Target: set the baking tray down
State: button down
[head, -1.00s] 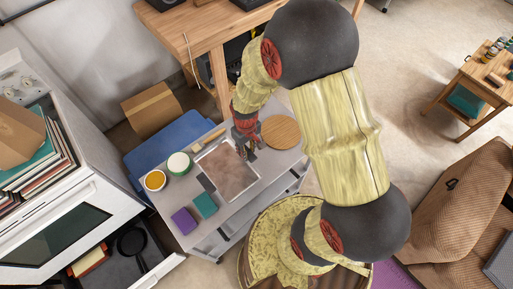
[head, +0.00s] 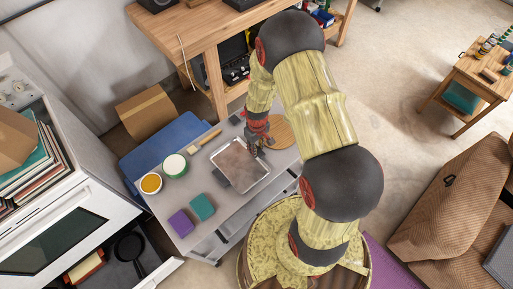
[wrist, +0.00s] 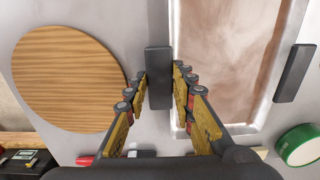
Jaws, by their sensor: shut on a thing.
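The baking tray (head: 238,162) is a shallow metal rectangle with a mottled brown inside and dark grips at its ends. In the head view it is over the middle of the grey table (head: 215,240), roughly level. I cannot tell whether its base touches the tabletop. In the wrist view the gripper's fingers (wrist: 160,85) stand either side of that grip (wrist: 158,62). The tray (wrist: 225,60) extends to the right, and its far grip (wrist: 294,73) shows at the right.
A round wooden board (head: 281,128) lies right of the tray. A white-filled green bowl (head: 175,166), a yellow-filled bowl (head: 151,183), a teal block (head: 202,207) and a purple block (head: 181,222) stand at left and front. A cardboard box (head: 146,110) is behind.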

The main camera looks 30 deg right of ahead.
jog(key=c, duration=1.5)
grip_release()
jog(key=shift+r, duration=0.15)
jog(key=s+a+r+t+p, duration=0.1)
jog(key=a+r, duration=0.1)
jog(key=r, duration=1.4)
jog(key=s+a+r+t, duration=0.1)
jog(key=a+r+t, duration=0.15)
jog(key=r, duration=1.45)
jog(key=s+a+r+m+t, duration=0.1)
jog(key=s+a+r, duration=0.1)
jog(key=s+r, duration=0.4)
jog(key=s+a+r+m+t, duration=0.1)
jog(key=s+a+r, duration=0.2)
jog(key=s+r, duration=0.3)
jog(key=shift+s+r, duration=0.4)
jog(key=shift+s, duration=0.5)
